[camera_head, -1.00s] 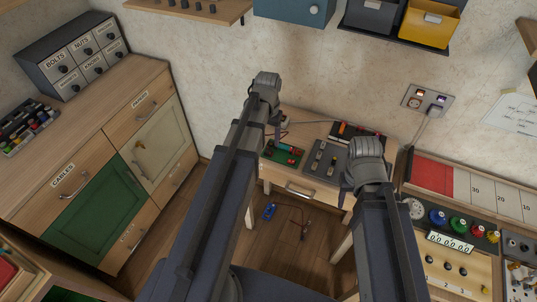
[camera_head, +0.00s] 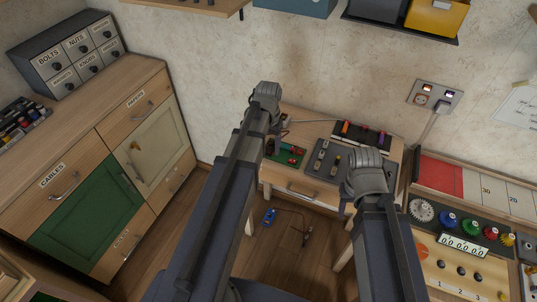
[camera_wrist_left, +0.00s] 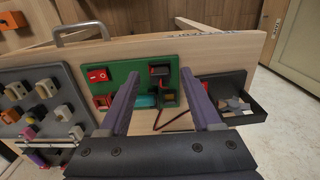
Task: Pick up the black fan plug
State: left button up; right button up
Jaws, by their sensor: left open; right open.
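I cannot single out the black fan plug with certainty. A dark block (camera_wrist_left: 160,70) stands on the green board (camera_wrist_left: 104,87) in the left wrist view, with a teal piece (camera_wrist_left: 146,101) below it. The green board also shows in the head view (camera_head: 291,155) on the small wooden table. My left gripper (camera_wrist_left: 160,74) is open, its fingers spread in front of the green board with nothing seen held. In the head view my left wrist hides part of that board. My right gripper (camera_head: 348,203) is open at the table's right side, its fingers mostly hidden by the wrist.
A grey board (camera_head: 322,158) with several small parts lies right of the green one. A black tray (camera_wrist_left: 232,97) sits beside the green board. A wall socket (camera_head: 434,97) holds a cabled plug. A blue item (camera_head: 268,217) lies on the open floor.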

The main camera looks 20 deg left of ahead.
pick_arm(q)
grip_shut()
dwell(0.4)
jog(key=shift+r, duration=0.15)
pick_arm(e)
jog(key=shift+r, duration=0.15)
